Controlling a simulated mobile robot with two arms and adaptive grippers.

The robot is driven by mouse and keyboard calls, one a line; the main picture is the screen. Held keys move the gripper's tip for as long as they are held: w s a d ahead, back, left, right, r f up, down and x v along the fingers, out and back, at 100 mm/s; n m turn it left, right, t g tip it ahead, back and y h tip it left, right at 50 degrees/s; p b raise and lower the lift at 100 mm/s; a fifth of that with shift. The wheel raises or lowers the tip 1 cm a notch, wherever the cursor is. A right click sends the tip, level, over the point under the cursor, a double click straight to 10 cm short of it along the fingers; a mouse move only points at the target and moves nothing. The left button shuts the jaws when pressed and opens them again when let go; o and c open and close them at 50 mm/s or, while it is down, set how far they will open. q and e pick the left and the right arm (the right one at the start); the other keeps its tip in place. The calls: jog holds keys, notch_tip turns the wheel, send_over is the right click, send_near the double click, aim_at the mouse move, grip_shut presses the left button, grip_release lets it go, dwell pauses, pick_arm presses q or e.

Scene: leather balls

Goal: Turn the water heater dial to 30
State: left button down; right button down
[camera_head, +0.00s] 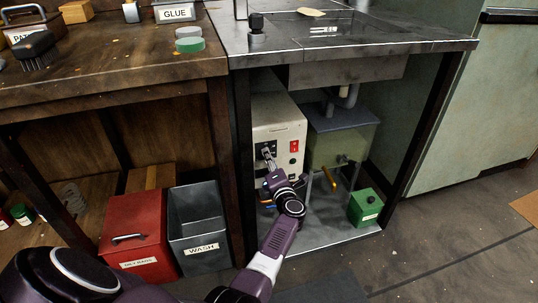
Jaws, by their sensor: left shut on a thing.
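The water heater (279,108) is a cream-white box under the metal-topped bench. Its front has a dark dial panel on the left and a red switch (294,146) on the right. My left gripper (267,157) reaches up from below to the dark panel and is shut on the dial there. The fingers cover most of the dial, and its setting is too small to read. My right gripper is not in view.
A greenish tank (328,146) with an orange-handled valve stands right of the heater. A green box (366,207) sits on the lower shelf. A red metal box (135,237) and a grey WASH bin (197,220) stand at left. Open floor lies at right.

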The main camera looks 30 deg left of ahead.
pick_arm(q)
jog(key=shift+m, duration=0.3)
jog(key=c, duration=1.6)
grip_release()
